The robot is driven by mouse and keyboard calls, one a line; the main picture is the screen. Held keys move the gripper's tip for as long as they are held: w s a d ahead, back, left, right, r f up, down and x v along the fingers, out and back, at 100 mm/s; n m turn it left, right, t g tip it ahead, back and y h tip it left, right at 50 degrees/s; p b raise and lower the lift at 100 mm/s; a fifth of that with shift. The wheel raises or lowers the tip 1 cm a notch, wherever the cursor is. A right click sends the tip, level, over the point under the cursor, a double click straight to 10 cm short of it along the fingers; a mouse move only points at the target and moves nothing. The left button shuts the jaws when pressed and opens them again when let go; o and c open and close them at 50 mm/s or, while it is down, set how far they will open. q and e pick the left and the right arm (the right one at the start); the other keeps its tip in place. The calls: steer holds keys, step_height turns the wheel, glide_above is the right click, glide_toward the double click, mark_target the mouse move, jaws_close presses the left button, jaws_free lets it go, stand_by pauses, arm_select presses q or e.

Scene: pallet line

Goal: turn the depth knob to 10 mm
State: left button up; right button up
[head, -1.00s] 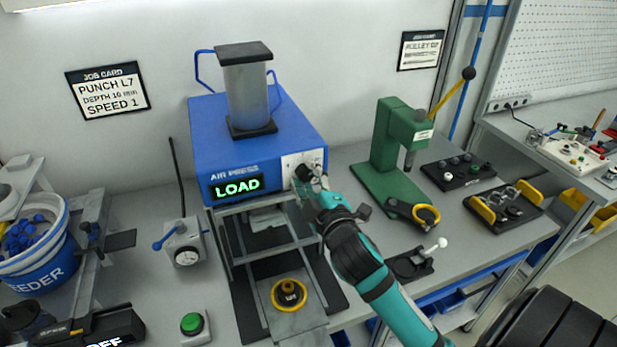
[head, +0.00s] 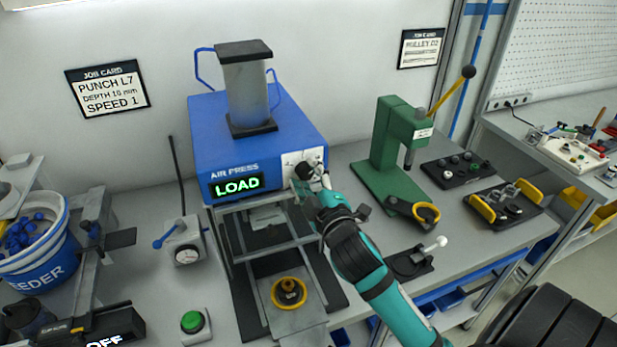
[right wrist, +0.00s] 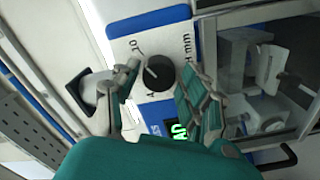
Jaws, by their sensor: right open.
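The depth knob (right wrist: 158,73) is a round black dial on a white panel, with a few scale figures and "mm" around it in the right wrist view. I cannot read its setting for certain. My right gripper (right wrist: 160,82) is open, with one finger on each side of the knob; I cannot tell whether they touch it. In the head view my right gripper (head: 310,178) is at the white panel (head: 290,158) on the front of the blue air press (head: 250,135), and mostly hides the knob. My left gripper is not in view.
The press display (head: 237,186) reads LOAD. A job card (head: 107,88) on the wall gives a depth of 10 mm. A green hand press (head: 385,150) stands right of my right arm. A yellow ringed part (head: 289,292) lies below the press frame.

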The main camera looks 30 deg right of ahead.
steer(key=v, duration=0.7)
steer(key=shift+s, duration=0.25)
steer(key=shift+a, duration=0.1)
